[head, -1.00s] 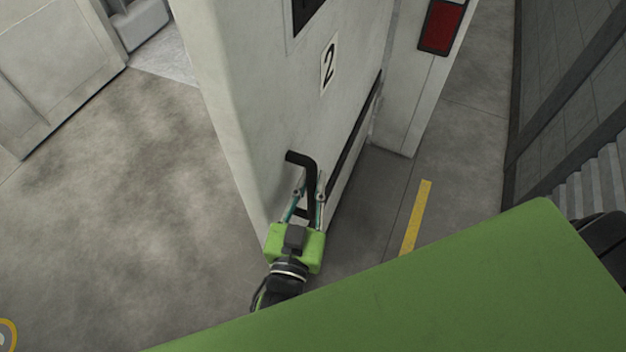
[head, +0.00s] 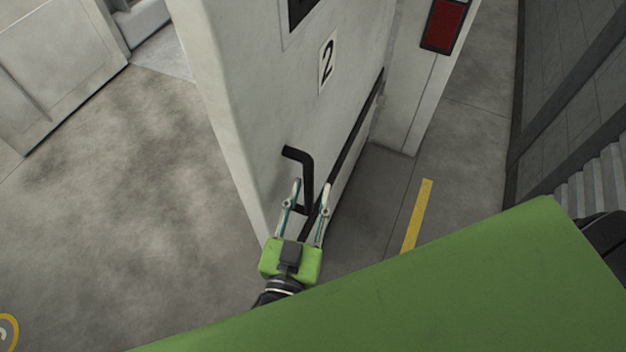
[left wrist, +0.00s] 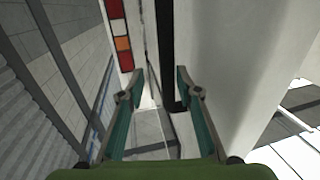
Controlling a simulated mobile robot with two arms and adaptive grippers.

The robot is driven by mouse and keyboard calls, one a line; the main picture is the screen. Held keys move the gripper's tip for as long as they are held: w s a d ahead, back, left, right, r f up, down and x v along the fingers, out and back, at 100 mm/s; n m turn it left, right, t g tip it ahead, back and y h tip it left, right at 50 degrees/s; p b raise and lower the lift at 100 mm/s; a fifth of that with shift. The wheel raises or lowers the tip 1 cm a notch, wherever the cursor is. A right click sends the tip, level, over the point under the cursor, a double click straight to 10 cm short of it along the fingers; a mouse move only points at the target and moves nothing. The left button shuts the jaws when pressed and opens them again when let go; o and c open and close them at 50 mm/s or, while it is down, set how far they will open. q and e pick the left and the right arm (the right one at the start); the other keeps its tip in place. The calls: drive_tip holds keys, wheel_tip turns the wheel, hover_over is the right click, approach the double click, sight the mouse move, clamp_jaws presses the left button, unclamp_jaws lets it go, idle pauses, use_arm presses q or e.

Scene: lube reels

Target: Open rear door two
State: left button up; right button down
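Rear door two (head: 250,110), a pale panel with a black "2" label (head: 328,62), stands swung out at an angle from the vehicle body. Its black bent handle (head: 308,180) is on the door face, low down. My left gripper (head: 311,187) is open at the lower end of the handle, its fingers apart on either side in the head view. In the left wrist view the open fingers (left wrist: 157,85) have a dark vertical strip near the right finger; I cannot tell whether it is the handle. My right gripper is not in view.
A red tail light (head: 441,25) is on the body behind the door. Another pale panel (head: 55,65) stands at the upper left. The floor left of the door is clear.

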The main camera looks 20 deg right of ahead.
use_arm(q)
drive_tip(key=v, duration=0.8)
drive_tip(key=shift+s+a, duration=0.2)
drive_tip(key=shift+s, duration=0.1)
drive_tip(key=s+a+f+g+y, duration=0.1)
drive_tip(key=a+f+g+y, duration=0.15)
drive_tip(key=f, duration=0.95)
drive_tip(key=s+a+f+g+y, duration=0.15)
drive_tip(key=a+f, duration=0.25)
drive_tip(key=f, duration=0.7)
drive_tip(key=s+a+f+g+y, duration=0.1)
drive_tip(key=s+a+f+g, duration=0.15)
drive_tip(key=f, duration=0.95)
drive_tip(key=s+a+f+n+g+y+b, duration=0.1)
drive_tip(key=s+a+f+n+g+y, duration=0.3)
drive_tip(key=s+a+f, duration=1.4)
drive_tip(key=a+f+g, duration=0.3)
drive_tip(key=shift+a+y, duration=0.35)
drive_tip(key=shift+y, duration=0.05)
drive_tip(key=shift+f+g, duration=0.1)
drive_tip(key=shift+g, duration=0.15)
